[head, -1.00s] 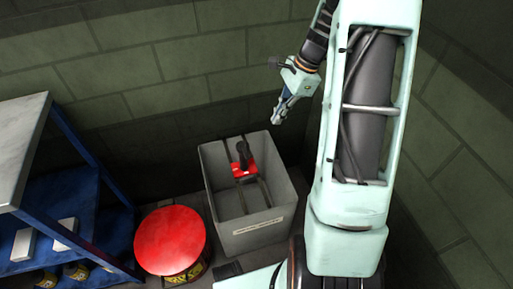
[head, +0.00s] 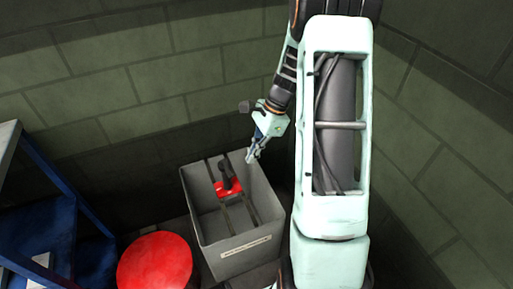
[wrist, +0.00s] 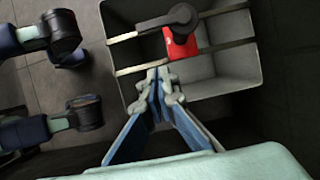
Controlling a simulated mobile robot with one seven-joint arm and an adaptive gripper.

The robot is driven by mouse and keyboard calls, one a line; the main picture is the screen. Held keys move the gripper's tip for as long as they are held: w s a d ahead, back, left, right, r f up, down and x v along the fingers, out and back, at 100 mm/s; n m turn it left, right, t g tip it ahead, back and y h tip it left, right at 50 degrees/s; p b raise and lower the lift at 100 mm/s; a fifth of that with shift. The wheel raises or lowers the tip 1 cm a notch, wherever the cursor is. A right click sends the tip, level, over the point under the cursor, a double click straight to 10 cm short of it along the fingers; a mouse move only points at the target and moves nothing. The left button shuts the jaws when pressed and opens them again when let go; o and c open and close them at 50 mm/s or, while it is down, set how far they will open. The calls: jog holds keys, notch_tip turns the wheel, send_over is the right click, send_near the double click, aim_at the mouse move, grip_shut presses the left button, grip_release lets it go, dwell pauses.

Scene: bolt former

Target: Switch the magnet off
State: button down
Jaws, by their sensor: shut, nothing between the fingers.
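The magnet is a red block with a black lever on top. In the head view the red block (head: 229,188) sits on two dark bars across a grey bin, with its black lever (head: 226,170) above it. In the wrist view the red block (wrist: 180,44) and the lever (wrist: 168,20) show just beyond my fingertips. My gripper (head: 252,157) is shut and empty, above the bin's right back side. In the wrist view my gripper (wrist: 158,72) points toward the block, apart from the lever as far as I can tell.
The grey bin (head: 250,247) has a pale label on its front wall. A red round-topped drum (head: 156,264) stands to its left, by a blue shelf (head: 85,215). Brick walls close off the back and right.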

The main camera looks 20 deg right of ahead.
aim_at(227, 168)
jog(key=a, duration=0.1)
jog(key=a+f, duration=0.1)
jog(key=a, duration=0.1)
jog(key=a+f+b, duration=0.1)
jog(key=a, duration=0.1)
jog(key=shift+f, duration=0.25)
